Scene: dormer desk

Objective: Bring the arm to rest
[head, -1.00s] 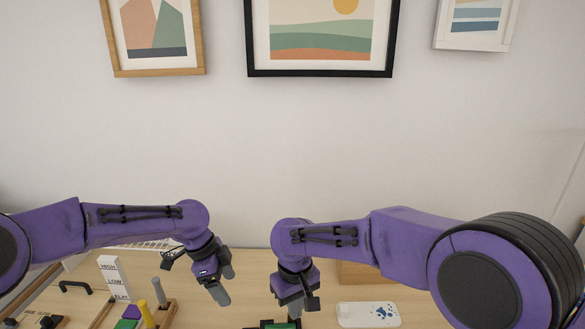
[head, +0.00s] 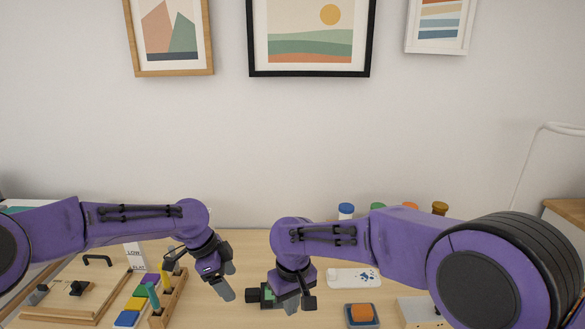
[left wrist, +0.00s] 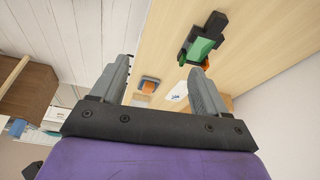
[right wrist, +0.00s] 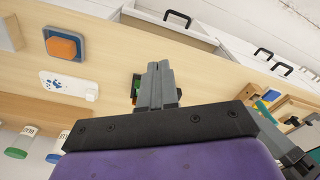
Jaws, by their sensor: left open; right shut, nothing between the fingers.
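My left gripper (head: 226,280) hangs above the middle-left of the desk in the head view, fingers pointing down. In the left wrist view its two grey fingers (left wrist: 158,85) stand wide apart with nothing between them. My right gripper (head: 290,303) is just right of it, over the desk near a black and green block-like thing (head: 266,294). In the right wrist view its fingers (right wrist: 158,68) are pressed together and hold nothing. They partly hide the black and green thing, so I cannot tell the gap between them.
A white card with blue spots (head: 354,278) and an orange block on a blue base (head: 362,314) lie to the right. Lidded jars (head: 346,211) stand behind my right arm. A wooden rack with pegs (head: 168,300), coloured blocks (head: 127,318) and a handled board (head: 66,299) occupy the left.

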